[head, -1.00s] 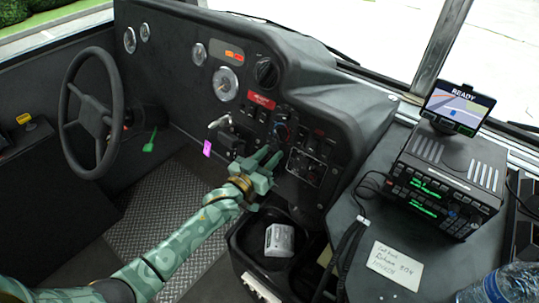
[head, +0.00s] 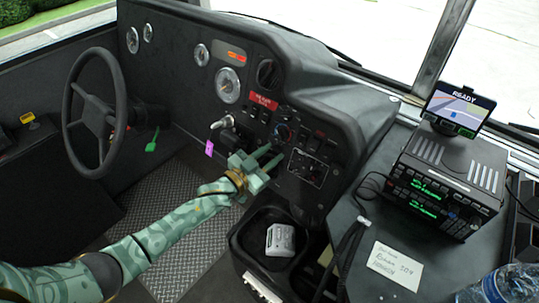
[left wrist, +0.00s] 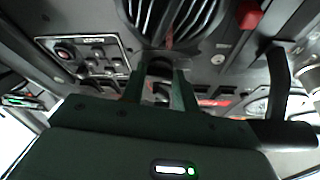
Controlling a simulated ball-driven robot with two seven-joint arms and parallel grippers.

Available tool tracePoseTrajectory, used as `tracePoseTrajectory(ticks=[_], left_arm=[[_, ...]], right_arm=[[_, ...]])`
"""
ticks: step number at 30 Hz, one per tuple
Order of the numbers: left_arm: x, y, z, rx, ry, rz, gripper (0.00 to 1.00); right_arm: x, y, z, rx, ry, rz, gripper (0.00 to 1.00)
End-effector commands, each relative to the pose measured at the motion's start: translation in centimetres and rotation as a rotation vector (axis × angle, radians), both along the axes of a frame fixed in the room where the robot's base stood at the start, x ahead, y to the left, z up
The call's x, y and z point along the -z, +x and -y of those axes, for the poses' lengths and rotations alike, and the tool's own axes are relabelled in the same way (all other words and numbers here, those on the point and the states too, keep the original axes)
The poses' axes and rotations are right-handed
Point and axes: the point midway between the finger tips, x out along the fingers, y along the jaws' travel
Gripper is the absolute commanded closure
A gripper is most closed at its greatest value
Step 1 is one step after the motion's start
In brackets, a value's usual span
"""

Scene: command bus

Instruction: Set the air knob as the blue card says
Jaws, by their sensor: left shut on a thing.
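My left gripper (head: 272,156) is at the dash panel, its fingers pointing into the lower middle controls. In the left wrist view its two fingers (left wrist: 157,78) are closed around a dark round knob (left wrist: 160,68). I cannot read a label for this knob. No blue card can be made out. A pinkish-purple tag (head: 209,148) hangs left of the gripper. My right gripper is not in view.
A cup bin holding a white object (head: 280,239) stands below the gripper. The radio unit (head: 448,185) and a handwritten pale card (head: 396,265) are on the right ledge. The steering wheel (head: 95,115) is at left. A red label (head: 263,101) is above the controls.

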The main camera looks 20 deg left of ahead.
Motion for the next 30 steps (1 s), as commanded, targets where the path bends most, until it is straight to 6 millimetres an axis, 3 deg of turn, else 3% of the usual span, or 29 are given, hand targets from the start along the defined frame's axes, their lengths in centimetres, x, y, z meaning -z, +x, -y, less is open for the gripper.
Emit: tracePoseTrajectory(ticks=[5, 6, 8, 16, 20, 30], left_arm=[[0.2, 0.0, 0.0, -0.001, 0.002, -0.004, 0.93], [0.2, 0.0, 0.0, -0.001, 0.002, -0.004, 0.59], [0.1, 0.0, 0.0, -0.001, 0.001, -0.003, 0.48], [0.0, -0.1, 0.0, 0.0, 0.0, -0.001, 0.48], [-0.1, -1.1, -0.5, 0.0, -0.001, -0.002, 0.48], [0.0, -8.8, -4.3, -0.002, 0.001, -0.002, 0.48]], right_arm=[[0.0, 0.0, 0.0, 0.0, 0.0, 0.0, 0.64], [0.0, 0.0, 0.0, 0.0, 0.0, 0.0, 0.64], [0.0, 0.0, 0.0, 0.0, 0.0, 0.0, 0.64], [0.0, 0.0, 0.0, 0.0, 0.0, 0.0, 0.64], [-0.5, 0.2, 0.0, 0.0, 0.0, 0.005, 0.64], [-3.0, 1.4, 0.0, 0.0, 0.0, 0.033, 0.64]])
